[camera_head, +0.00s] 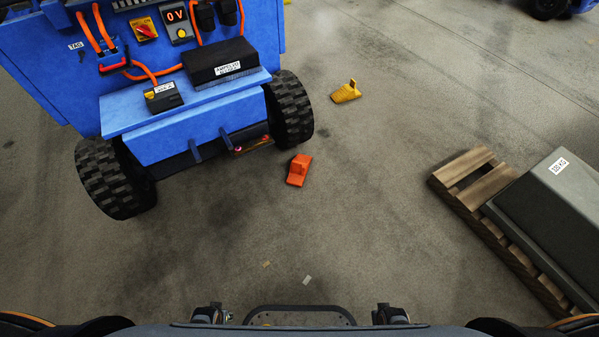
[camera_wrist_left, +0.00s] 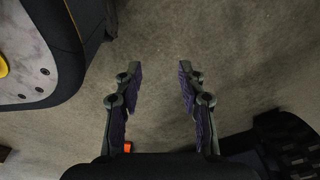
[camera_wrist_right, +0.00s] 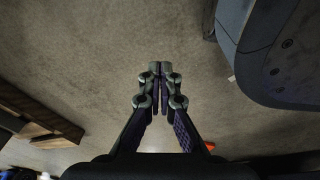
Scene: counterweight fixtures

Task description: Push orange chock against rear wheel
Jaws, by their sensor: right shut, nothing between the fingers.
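The orange chock (camera_head: 299,170) lies on the floor in the head view, just below the cart's right wheel (camera_head: 290,108), with a strip of floor between them. The blue cart (camera_head: 180,130) also has a left wheel (camera_head: 115,180). My left gripper (camera_wrist_left: 187,70) is open and empty over bare floor. My right gripper (camera_wrist_right: 160,68) is shut with nothing in it, also over bare floor. A small orange patch shows beside the left gripper (camera_wrist_left: 128,147) and another beside the right gripper (camera_wrist_right: 209,146); most of each is hidden. Neither gripper is seen touching the chock.
A yellow chock (camera_head: 346,92) lies on the floor right of the cart. A wooden pallet (camera_head: 470,190) with a grey weight (camera_head: 555,200) stands at the right. Small scraps (camera_head: 307,280) lie on the floor in front of me.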

